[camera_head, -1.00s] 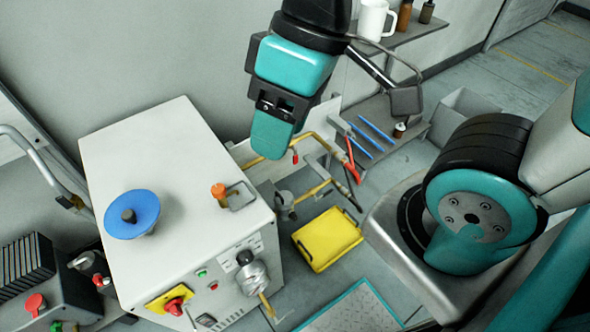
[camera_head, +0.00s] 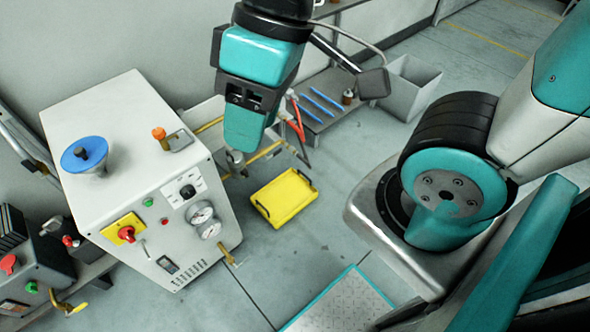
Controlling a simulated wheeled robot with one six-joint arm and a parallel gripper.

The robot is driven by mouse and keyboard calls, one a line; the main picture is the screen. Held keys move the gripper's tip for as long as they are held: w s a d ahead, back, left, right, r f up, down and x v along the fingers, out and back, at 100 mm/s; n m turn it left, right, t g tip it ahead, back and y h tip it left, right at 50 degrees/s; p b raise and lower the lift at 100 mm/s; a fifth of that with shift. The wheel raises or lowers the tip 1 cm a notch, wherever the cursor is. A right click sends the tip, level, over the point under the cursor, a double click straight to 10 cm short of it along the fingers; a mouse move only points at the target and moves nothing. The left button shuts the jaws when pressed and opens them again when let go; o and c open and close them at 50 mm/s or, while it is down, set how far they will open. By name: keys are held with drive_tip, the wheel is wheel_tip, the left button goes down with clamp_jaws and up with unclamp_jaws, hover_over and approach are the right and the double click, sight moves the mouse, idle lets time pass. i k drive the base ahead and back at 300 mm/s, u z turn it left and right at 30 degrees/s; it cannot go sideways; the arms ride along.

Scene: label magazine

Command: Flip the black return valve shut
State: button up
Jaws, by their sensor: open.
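I cannot pick out a black return valve with certainty. Yellow pipes (camera_head: 264,154) run low along the wall behind the cabinet, partly hidden by my gripper. A grey cylindrical fitting (camera_head: 235,158) shows there, close below my gripper in the picture. My gripper (camera_head: 244,128) points down in front of the pipes, to the right of the white cabinet (camera_head: 105,115). It is open, seen nearly edge-on, and nothing shows held in it. I cannot tell its distance from the pipes.
A yellow tray (camera_head: 285,197) lies on the floor. Grey floor (camera_head: 310,240) is clear around it.

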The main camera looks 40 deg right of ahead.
sight(278, 152)
drive_tip(key=u, duration=0.15)
drive_tip(key=k, duration=0.3)
drive_tip(key=z, duration=1)
drive_tip(key=i, duration=1.4)
drive_tip(key=u, duration=0.35)
drive_tip(key=k, duration=0.75)
drive_tip(key=u, duration=0.45)
drive_tip(key=i, duration=0.5)
drive_tip(key=u, duration=0.05)
